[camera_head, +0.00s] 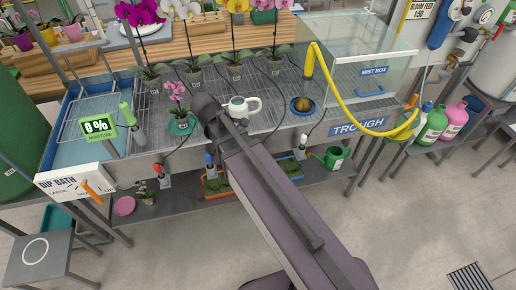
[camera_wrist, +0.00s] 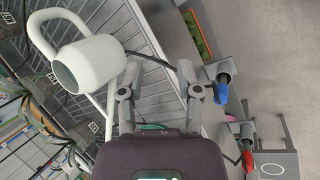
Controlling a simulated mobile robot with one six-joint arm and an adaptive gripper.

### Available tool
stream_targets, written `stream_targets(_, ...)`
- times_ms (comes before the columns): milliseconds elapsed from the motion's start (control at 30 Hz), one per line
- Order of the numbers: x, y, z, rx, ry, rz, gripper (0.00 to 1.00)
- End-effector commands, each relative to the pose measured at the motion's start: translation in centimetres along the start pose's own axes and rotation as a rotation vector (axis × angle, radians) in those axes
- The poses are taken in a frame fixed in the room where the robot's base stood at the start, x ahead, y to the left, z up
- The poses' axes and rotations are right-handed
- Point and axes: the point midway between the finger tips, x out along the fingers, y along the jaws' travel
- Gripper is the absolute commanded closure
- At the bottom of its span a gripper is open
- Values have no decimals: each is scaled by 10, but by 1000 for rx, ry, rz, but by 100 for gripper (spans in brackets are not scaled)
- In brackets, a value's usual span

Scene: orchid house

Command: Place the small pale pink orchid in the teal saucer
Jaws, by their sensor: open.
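A small pink orchid (camera_head: 177,92) stands on the slatted bench in the head view, left of my arm's end. A teal round dish, which looks like the saucer (camera_head: 184,127), shows right at its base. I cannot tell whether the orchid's pot sits in it or just behind it. My gripper (camera_wrist: 160,78) is open, with nothing between its two fingers in the wrist view. In the head view its fingers are hidden by my arm, close to the right of the orchid. A sliver of teal shows below the fingers in the wrist view; the orchid's flowers do not show there.
A white mug-like can (camera_head: 241,106) stands just right of my arm's end; it looms at the upper left in the wrist view (camera_wrist: 92,62). Tall potted orchids line the back. A moisture sign (camera_head: 97,125) is left; a yellow hose (camera_head: 345,110) and glass mist box are right.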

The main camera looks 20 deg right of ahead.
Motion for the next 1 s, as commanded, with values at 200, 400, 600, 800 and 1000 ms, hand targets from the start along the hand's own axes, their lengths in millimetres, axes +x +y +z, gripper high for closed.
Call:
stream_targets(200,20,-21,55,421,22,-214,55)
stream_targets(400,26,-39,88,754,12,-391,55)
stream_targets(600,26,-48,102,929,-4,-488,55)
stream_targets(800,26,-49,104,962,-8,-506,55)
stream_targets(1000,26,-48,103,959,-8,-504,55)
